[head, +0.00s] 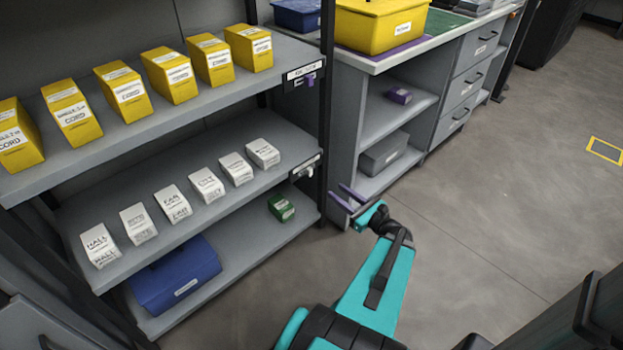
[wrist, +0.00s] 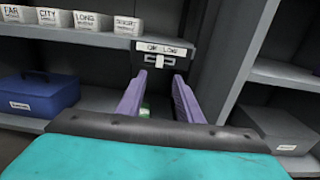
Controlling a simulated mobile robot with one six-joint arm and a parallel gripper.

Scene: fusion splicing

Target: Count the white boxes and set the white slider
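Several white boxes (head: 206,185) stand in one row on the middle shelf, with black printed labels. Part of the row shows in the wrist view (wrist: 92,22) at upper left. The white slider (head: 305,170) is on a small labelled plate at the right end of the middle shelf's edge. In the wrist view the white slider (wrist: 159,61) sits below the plate's label, straight ahead between my fingertips. My gripper (head: 336,190) is open, its two purple fingers apart and empty. It is in front of and below the plate, apart from the slider.
Several yellow boxes (head: 172,77) stand on the top shelf, whose plate has a purple slider (head: 310,79). A blue bin (head: 177,274) and a green box (head: 281,207) are on the bottom shelf. A grey workbench (head: 455,65) stands to the right.

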